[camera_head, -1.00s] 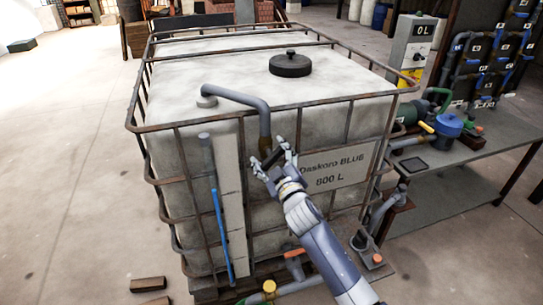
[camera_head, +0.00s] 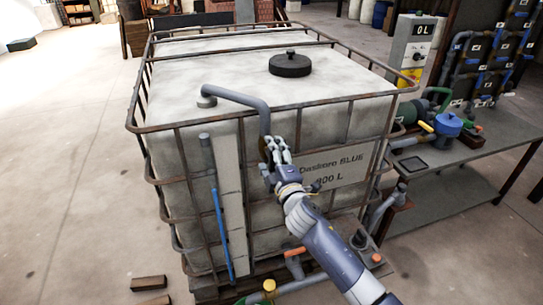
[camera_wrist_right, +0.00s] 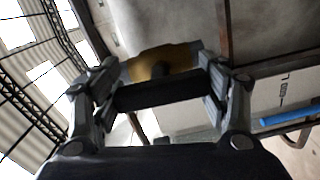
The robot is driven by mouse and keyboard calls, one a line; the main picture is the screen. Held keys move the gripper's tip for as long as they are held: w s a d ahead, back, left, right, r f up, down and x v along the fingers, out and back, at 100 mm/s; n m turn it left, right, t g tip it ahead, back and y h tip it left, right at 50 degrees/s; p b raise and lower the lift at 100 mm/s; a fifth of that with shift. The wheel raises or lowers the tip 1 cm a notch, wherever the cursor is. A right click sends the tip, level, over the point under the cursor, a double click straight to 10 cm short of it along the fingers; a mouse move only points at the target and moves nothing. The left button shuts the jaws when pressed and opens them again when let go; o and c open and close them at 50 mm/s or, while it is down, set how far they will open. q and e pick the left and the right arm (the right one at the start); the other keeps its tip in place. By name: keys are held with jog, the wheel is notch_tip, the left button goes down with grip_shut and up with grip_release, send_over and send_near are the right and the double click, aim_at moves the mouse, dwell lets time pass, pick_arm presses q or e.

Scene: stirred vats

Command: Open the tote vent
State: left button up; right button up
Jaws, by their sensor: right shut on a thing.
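The tote (camera_head: 190,115) is a large whitish tank in a rusty cage, labelled "Daskoro BLUE". A grey vent pipe (camera_head: 240,97) leaves its top and bends down over the front side. In the right wrist view a brass valve body (camera_wrist_right: 160,62) sits just beyond a black bar handle (camera_wrist_right: 160,94). My right gripper (camera_head: 276,152) is at the lower end of the pipe, its fingers on both ends of the handle. My left gripper is not in view.
A black lid (camera_head: 290,65) is on the tote's top. A blue tube (camera_head: 221,230) stands along the front. At right are a workbench (camera_head: 455,165) with pumps and a grey box (camera_head: 412,50) reading "0L".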

dwell(0.6)
jog(key=o, duration=1.1)
jog(key=shift+s, duration=0.1)
jog(key=v, duration=1.2)
jog(key=shift+f, duration=0.1)
